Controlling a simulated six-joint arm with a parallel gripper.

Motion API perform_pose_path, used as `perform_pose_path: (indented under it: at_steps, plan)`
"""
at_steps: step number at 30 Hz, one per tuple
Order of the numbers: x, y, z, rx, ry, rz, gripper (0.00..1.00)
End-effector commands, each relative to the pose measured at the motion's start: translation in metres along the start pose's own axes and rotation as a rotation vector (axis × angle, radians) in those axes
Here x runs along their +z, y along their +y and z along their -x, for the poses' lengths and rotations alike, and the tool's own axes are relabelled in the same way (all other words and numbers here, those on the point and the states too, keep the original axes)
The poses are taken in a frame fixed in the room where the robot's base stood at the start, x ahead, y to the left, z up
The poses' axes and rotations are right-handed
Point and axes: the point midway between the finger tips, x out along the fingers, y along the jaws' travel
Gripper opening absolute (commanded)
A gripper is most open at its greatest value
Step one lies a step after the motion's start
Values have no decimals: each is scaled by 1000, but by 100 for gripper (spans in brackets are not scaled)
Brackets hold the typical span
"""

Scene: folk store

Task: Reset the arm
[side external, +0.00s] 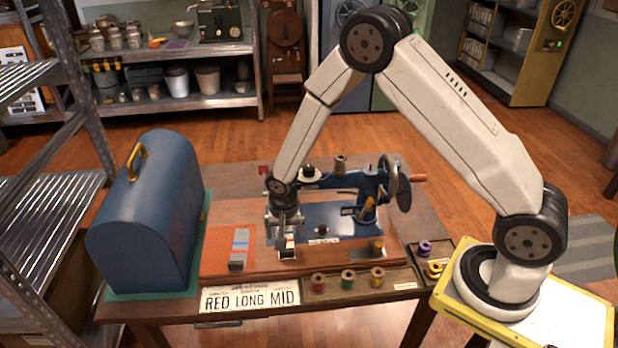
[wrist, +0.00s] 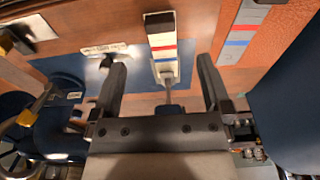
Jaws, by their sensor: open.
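My gripper (side external: 287,232) is over the left end of the blue sewing machine (side external: 325,218) on the wooden table, pointing down. In the wrist view my gripper (wrist: 163,75) is open, its two fingers apart. A striped piece with white, red, blue and yellow bands (wrist: 162,45) shows between and beyond the fingertips; neither finger appears to touch it. In the side view the gripper partly hides this piece.
A blue domed case (side external: 150,220) stands at the left. A metal rack (side external: 60,150) is far left.

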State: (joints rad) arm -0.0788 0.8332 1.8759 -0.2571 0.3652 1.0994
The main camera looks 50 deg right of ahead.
Motion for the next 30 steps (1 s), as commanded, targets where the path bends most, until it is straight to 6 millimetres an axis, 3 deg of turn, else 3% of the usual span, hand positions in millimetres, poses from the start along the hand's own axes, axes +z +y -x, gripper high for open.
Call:
perform_pose_path:
  at_steps: [14,20,30]
  plan:
    - [0,2,6,-5,1,18,98]
    - [2,11,32,-23,7,95,98]
    - [20,46,95,-69,29,331,98]
